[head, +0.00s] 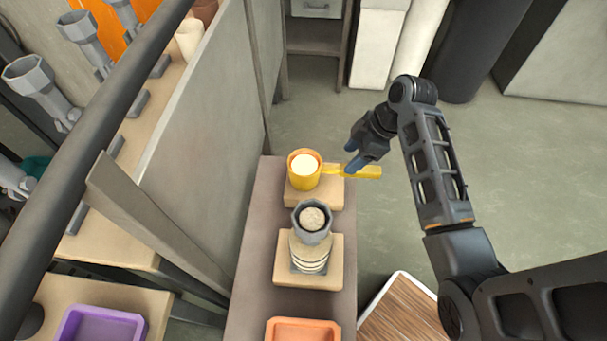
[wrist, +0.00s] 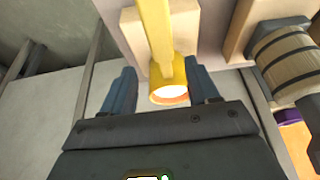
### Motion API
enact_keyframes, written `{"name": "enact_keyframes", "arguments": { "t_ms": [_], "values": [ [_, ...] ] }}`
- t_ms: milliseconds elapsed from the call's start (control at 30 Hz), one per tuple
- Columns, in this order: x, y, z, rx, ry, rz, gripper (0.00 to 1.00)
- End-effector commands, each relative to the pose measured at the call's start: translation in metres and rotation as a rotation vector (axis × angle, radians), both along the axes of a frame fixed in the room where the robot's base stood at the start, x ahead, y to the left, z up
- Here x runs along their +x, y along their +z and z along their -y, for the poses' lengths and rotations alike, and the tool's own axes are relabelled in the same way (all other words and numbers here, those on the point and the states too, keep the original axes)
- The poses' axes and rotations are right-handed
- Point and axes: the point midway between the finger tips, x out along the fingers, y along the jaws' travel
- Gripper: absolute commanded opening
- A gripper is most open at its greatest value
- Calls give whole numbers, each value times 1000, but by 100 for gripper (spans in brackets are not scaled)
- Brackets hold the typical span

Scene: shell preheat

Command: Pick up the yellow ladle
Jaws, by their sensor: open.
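The yellow ladle (head: 366,172) has a round cup filled with something pale. The cup stands on a light wooden block (head: 299,196) at the far end of a narrow bench, and the straight handle sticks out to the right past the block. My gripper (head: 353,157) is open and empty, with its blue fingertips close to the handle. In the wrist view, the ladle (wrist: 157,33) shows between the two spread fingers of my gripper (wrist: 160,68). Whether a finger touches it, I cannot tell.
An orange tray (head: 303,330) lies at the bench's near end. A tall grey panel (head: 205,140) stands left of the bench. Open floor (head: 500,150) lies to the right.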

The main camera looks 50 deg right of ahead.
Motion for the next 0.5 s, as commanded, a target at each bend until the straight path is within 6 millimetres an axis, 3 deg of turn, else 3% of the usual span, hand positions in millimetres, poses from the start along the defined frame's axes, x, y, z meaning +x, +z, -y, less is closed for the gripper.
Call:
{"name": "enact_keyframes", "arguments": {
  "t_ms": [500],
  "values": [
    [12,-58,-16,-2,0,-1,60]
  ]
}}
